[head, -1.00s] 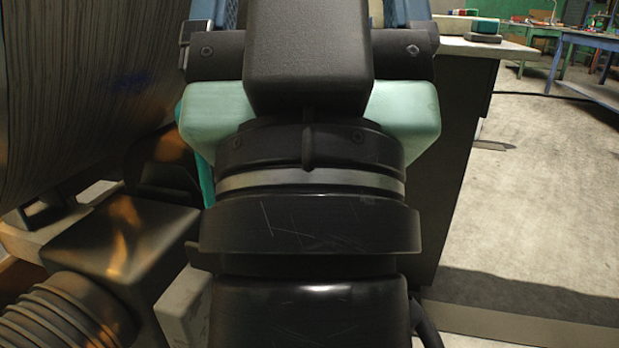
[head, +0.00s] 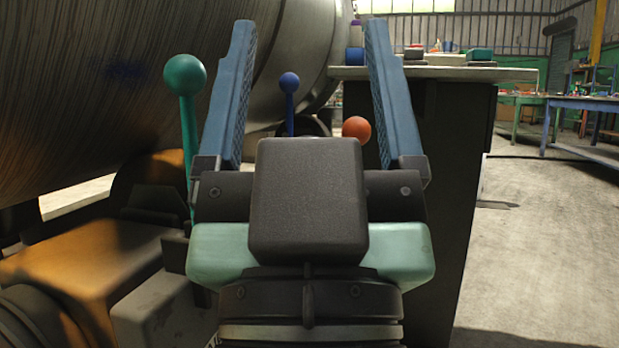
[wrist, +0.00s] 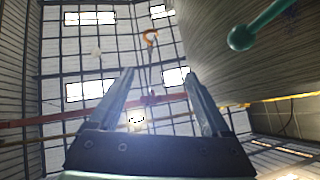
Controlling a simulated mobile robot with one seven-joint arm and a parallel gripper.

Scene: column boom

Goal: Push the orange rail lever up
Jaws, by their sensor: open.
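The orange lever's round knob (head: 356,129) shows in the head view between my gripper's fingers, close to the right finger and beyond my gripper's black body. Its stem is hidden behind my gripper. My gripper (head: 305,40) is open and empty, its two blue fingers pointing up and away. In the wrist view my gripper (wrist: 158,76) points up toward the roof, with nothing between the fingers. The orange knob does not show in the wrist view. I cannot tell whether any finger touches the lever.
A green lever (head: 185,76) stands left of my gripper; a green knob (wrist: 240,38) shows in the wrist view. A blue lever (head: 289,82) stands between the fingers, farther back. A big metal drum (head: 110,80) fills the left. A bench (head: 450,73) stands behind right. Open floor (head: 545,230) lies right.

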